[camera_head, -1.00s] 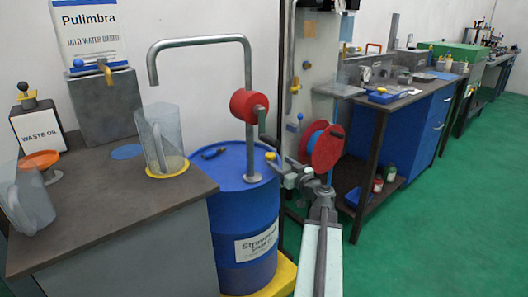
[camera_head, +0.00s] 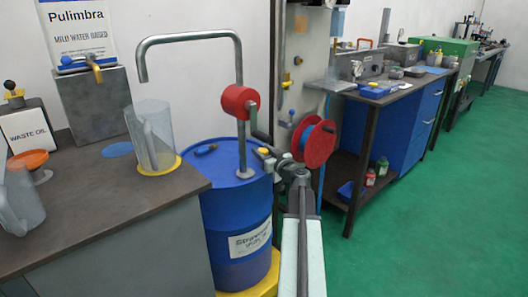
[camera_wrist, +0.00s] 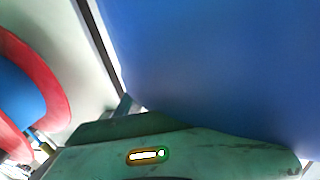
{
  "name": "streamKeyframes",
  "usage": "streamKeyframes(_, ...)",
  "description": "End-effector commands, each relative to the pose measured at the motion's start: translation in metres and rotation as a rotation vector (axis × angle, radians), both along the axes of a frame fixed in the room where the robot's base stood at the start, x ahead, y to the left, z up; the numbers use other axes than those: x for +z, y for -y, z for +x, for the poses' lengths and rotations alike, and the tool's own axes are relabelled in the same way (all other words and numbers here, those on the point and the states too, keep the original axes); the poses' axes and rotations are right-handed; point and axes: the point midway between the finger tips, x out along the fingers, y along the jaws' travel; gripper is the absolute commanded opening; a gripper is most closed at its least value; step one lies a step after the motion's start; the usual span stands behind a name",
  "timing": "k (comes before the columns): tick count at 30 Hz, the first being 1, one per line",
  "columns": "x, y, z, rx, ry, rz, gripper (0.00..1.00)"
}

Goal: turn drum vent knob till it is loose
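The blue drum (camera_head: 232,215) stands beside the bench, with a pump pipe rising from its top. A small yellow knob (camera_head: 263,151) shows at the right side of the drum's top; I take it for the vent knob. My gripper (camera_head: 273,160) is at the drum's right rim, right beside this knob in the head view. Its fingertips are too small and overlapped to tell whether they touch the knob or are open. In the wrist view the drum's blue side (camera_wrist: 220,65) fills the upper right; neither knob nor fingertips can be made out.
A red pump body (camera_head: 239,102) sits on the pipe above the drum. A red and blue reel (camera_head: 314,142) hangs close to the right of my gripper. A clear jug (camera_head: 152,135) stands on the left bench (camera_head: 120,205). Green floor (camera_head: 420,220) is free at right.

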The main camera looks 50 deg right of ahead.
Motion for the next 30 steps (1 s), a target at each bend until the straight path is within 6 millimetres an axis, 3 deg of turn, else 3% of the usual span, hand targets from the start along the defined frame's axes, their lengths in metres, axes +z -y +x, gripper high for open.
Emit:
streamKeyframes(1,0.0000,0.0002,-0.0001,0.000,0.000,0.000,0.28)
streamKeyframes(4,0.0000,0.0002,-0.0004,0.000,0.000,0.000,0.00)
streamKeyframes(5,0.0000,0.0092,-0.0039,-0.008,0.000,0.000,0.00)
streamKeyframes(17,0.0000,0.0060,-0.0020,0.086,0.000,0.000,0.00)
streamKeyframes(30,-0.0001,0.0094,-0.0009,0.464,0.000,0.000,0.00)
